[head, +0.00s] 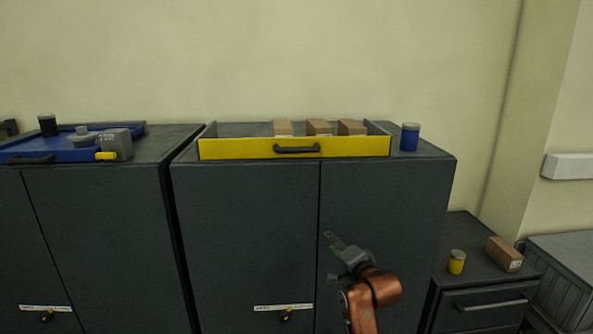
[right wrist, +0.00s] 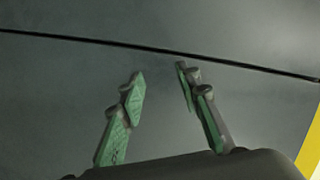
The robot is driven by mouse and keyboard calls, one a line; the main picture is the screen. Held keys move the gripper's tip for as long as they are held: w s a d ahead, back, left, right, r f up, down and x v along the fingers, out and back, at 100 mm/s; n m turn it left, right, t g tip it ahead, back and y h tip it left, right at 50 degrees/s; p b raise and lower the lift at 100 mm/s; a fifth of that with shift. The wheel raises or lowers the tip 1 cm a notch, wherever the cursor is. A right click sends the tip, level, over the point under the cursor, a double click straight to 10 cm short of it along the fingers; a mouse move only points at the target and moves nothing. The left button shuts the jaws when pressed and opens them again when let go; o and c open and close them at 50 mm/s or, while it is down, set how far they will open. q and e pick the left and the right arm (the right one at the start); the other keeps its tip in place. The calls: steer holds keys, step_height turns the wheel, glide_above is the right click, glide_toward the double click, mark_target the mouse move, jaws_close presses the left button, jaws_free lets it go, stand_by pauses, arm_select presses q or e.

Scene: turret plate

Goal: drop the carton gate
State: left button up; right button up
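The carton gate (head: 220,149) is a yellow front panel with a dark handle (head: 297,149), standing upright at the front of a tray on top of the middle grey cabinet. Several brown cartons (head: 319,127) stand behind it. My right gripper (head: 328,236) is below the gate, in front of the cabinet doors, apart from the handle. In the right wrist view its two green-padded fingers (right wrist: 160,75) are spread with nothing between them. A yellow edge (right wrist: 311,150) shows at that view's lower right. My left gripper is not in view.
A blue jar (head: 410,137) stands right of the gate on the cabinet top. A blue tray (head: 70,150) with dark and grey items is on the left cabinet. A yellow can (head: 456,262) and a brown box (head: 504,254) stand on the low right cabinet.

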mark_target(298, 152)
steer(key=s+a+r+m+t+y, duration=0.15)
steer(key=a+r, duration=0.25)
steer(key=r, duration=1)
steer(key=s+a+r+m+t+y, duration=0.15)
steer(key=a+r, duration=0.25)
steer(key=r, duration=0.9)
steer(key=shift+n+y, duration=0.3)
steer(key=shift+n, duration=0.2)
steer(key=p+x, duration=0.1)
steer(key=x, duration=0.1)
steer(key=p+x, duration=0.2)
steer(key=x, duration=0.1)
steer(key=p+x, duration=0.1)
steer(key=x, duration=0.1)
steer(key=shift+w+a+r, duration=0.15)
steer(key=shift+w+r, duration=0.05)
steer(key=shift+r, duration=0.25)
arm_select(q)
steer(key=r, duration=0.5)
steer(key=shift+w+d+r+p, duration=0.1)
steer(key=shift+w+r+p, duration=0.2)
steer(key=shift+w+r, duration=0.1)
arm_select(e)
steer(key=shift+w, duration=0.3)
steer(key=shift+f, duration=0.1)
steer(key=shift+c, duration=0.3)
jaws_close()
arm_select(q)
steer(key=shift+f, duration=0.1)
